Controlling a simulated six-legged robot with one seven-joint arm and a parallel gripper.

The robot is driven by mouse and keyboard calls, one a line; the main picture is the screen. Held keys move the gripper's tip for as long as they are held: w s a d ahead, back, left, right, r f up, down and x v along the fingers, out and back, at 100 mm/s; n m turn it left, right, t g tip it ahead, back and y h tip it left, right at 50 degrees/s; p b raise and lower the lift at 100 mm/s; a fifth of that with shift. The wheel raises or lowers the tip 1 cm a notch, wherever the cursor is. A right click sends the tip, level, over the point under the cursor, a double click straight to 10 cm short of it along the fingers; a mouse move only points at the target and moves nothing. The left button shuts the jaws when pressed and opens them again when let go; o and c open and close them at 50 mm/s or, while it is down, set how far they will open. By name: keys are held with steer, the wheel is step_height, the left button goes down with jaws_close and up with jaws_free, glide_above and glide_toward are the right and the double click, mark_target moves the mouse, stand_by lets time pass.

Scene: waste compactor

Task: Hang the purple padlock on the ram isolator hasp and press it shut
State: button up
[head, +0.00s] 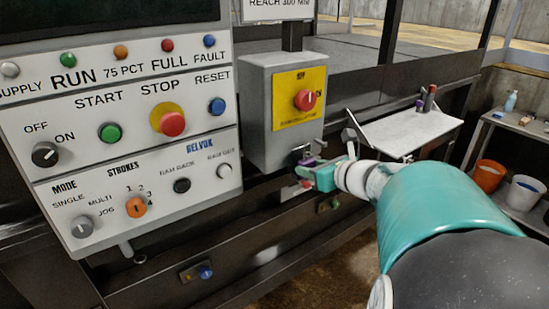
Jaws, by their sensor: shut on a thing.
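The grey ram isolator box (257,123) carries a yellow plate (286,113) with a red rotary knob (306,100). My gripper (305,172) is just below the lower right of this box, at the end of my teal and white arm. It is shut on the purple padlock (311,160), of which only a small purple patch shows at the jaws. The padlock is close under the box. The jaws hide most of it, and I cannot tell whether its shackle is through the hasp or open. The hasp itself is too small and covered to make out clearly.
The control panel (120,150) with buttons and knobs stands to the left. A small white shelf (405,132) with bottles is to the right. Farther right, a rack (500,140) holds an orange bucket (489,176) and a white one (523,192). A dark beam runs below my gripper.

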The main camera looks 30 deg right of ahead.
steer(key=shift+w, duration=0.5)
steer(key=shift+f, duration=0.25)
stand_by(0.4)
steer(key=o, duration=1)
steer(key=shift+c, duration=0.5)
steer(key=shift+s, duration=0.1)
steer(key=v, duration=0.7)
